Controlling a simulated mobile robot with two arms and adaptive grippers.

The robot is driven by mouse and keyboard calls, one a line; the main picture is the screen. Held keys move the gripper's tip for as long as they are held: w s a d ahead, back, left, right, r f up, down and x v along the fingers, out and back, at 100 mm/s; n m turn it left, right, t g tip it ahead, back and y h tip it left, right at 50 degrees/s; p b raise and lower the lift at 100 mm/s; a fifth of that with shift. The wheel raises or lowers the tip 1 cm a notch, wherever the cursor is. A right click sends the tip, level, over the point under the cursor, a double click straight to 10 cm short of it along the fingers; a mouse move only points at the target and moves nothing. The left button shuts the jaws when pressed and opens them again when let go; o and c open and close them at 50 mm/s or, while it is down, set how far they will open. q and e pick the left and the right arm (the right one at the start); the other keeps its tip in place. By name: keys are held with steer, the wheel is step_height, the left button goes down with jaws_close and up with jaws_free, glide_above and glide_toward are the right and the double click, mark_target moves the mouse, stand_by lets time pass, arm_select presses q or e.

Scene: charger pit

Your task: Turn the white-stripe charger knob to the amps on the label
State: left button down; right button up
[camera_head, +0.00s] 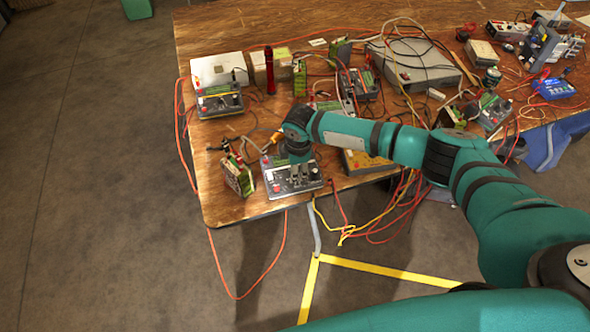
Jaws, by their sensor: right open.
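A grey charger (279,187) with knobs and a red part sits near the table's front left edge. My right arm comes in from the right, and my right gripper (298,173) points down over this charger. The gripper is open and hides part of the charger's top. I cannot tell whether a finger touches a knob. More chargers stand behind it: one at the back left (218,102) and one farther right (493,112). The white stripe, the label's amps and the knob settings are too small to read. My left gripper is not in view.
A green battery pack (238,177) with wires stands just left of the front charger. A yellow device (362,163) is to its right, partly behind my arm. A red flashlight (269,70) stands upright behind. Cables cross the wooden table (222,200) and hang over its front edge.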

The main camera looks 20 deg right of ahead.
steer(key=shift+w+f, duration=0.15)
steer(key=shift+f, duration=0.6)
steer(key=shift+w+f, duration=0.15)
steer(key=shift+f, duration=0.55)
steer(key=shift+c, duration=0.3)
jaws_close()
